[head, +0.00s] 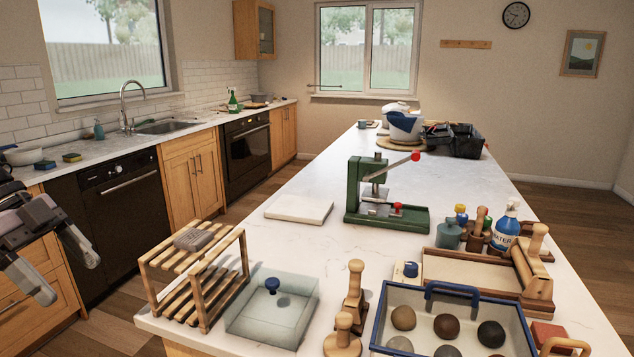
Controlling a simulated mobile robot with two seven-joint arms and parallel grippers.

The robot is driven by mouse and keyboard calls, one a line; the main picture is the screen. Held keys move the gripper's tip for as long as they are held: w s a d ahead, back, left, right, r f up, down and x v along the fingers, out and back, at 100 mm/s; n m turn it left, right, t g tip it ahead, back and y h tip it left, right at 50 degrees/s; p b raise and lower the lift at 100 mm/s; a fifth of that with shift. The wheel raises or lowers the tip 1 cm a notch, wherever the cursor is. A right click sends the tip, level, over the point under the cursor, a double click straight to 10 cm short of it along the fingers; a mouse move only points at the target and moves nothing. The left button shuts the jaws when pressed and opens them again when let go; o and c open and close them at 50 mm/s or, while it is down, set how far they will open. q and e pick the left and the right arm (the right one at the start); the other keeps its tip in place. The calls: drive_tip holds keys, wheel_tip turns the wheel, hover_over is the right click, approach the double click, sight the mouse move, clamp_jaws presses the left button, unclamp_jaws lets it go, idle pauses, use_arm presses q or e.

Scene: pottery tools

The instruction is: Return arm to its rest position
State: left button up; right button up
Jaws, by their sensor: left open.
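My left gripper (62,268) is at the left edge of the head view, with its two grey fingers spread apart and nothing between them. It hangs in the air to the left of the island, in front of the lower cabinets and clear of the wooden rack (192,278). Part of my left arm is cut off by the picture's left edge. My right gripper does not show.
The white island (350,240) holds a glass-like lidded box (270,312), a green press (385,200), a white slab (299,209), wooden stamps, a water bottle (506,228) and a blue-rimmed tray (375,330) of clay balls. Floor between island and cabinets is clear.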

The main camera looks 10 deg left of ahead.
use_arm(q)
drive_tip(key=s+d+f+n+t+h, duration=0.3)
drive_tip(key=s+f+n+t+h, duration=0.15)
drive_tip(key=f, duration=0.65)
drive_tip(key=s+d+f+n+t+h, duration=0.25)
drive_tip(key=s+f+n+h, duration=0.2)
drive_tip(key=f, duration=0.55)
drive_tip(key=w+d+f+n+t+y, duration=0.1)
drive_tip(key=w+d+f+t+y, duration=0.3)
drive_tip(key=w+f+t+y, duration=0.45)
drive_tip(key=s+d+f+m+g+y, duration=0.2)
drive_tip(key=s+d+f+g+y, duration=0.4)
drive_tip(key=s+f, duration=0.3)
drive_tip(key=d+n, duration=0.5)
drive_tip(key=d, duration=0.5)
drive_tip(key=shift+s+h, duration=0.15)
drive_tip(key=shift+h, duration=0.3)
